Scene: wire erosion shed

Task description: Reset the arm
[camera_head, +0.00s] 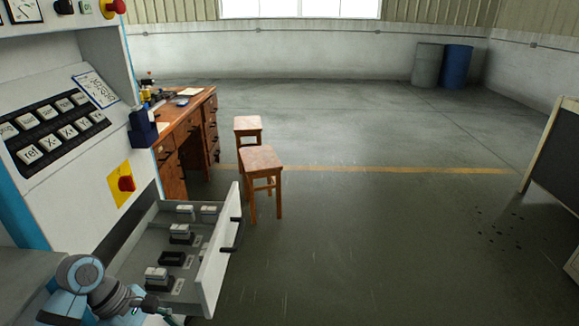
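My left arm comes in at the bottom left. My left gripper (152,305) is low in the picture, at the near end of the open drawer (213,275). Its fingers are small and partly cut off by the bottom edge, so I cannot tell whether they are open or whether they touch the drawer. The drawer is pulled out of the white machine cabinet and has a dark handle (232,236) on its front. Several grey-white blocks and a dark holder (171,258) sit inside it. My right gripper is not in view.
The machine's control panel (55,125) with a red button (126,184) stands at left. A wooden desk (190,140) and two wooden stools (261,160) are beyond the drawer. A dark board (557,160) stands at right. The middle floor is clear.

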